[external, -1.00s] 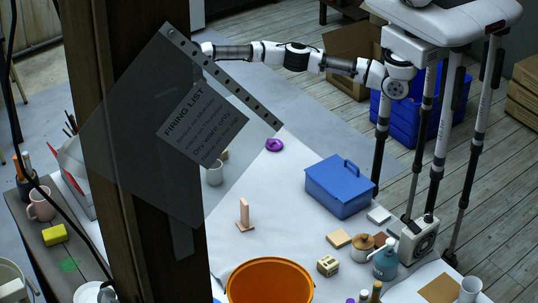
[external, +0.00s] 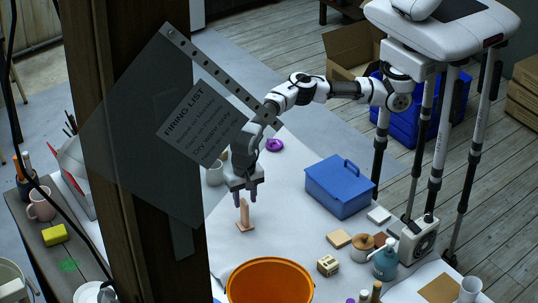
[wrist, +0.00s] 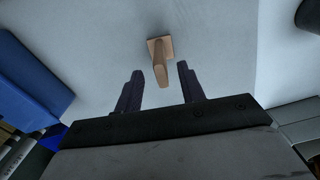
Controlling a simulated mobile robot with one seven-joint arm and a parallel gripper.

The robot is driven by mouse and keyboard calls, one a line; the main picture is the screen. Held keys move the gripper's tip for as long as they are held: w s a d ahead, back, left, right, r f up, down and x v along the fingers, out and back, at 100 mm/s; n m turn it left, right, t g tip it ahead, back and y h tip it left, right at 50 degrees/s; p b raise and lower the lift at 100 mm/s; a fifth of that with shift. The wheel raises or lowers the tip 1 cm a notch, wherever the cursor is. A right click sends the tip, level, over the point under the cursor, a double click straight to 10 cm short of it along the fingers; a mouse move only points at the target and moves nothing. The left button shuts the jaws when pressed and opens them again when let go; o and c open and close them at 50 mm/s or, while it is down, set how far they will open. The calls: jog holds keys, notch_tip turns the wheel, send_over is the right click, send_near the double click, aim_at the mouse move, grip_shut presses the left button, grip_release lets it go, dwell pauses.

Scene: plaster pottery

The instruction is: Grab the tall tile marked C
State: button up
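A tall, narrow, peach-coloured tile (external: 245,216) stands upright on a small flat foot on the white table. No letter C can be made out on it. My gripper (external: 246,195) points down just over its top, with fingers spread. In the wrist view the tile (wrist: 160,62) lies ahead of and between the two fingers of my gripper (wrist: 159,69), with a gap on either side. The fingers do not appear to touch it.
A blue toolbox (external: 338,188) stands to the right, and an orange tub (external: 270,282) in front. A pale cup (external: 214,173) and a purple ring (external: 274,145) are behind. A see-through firing list sheet (external: 190,125) hangs by a dark post, overlapping part of my arm.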

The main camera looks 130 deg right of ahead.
aim_at(245, 212)
jog(key=f, duration=0.2)
jog(key=f+p, duration=0.1)
jog(key=f, duration=0.4)
jog(key=shift+d+f+p, duration=0.15)
jog(key=shift+d+p, duration=0.2)
grip_shut()
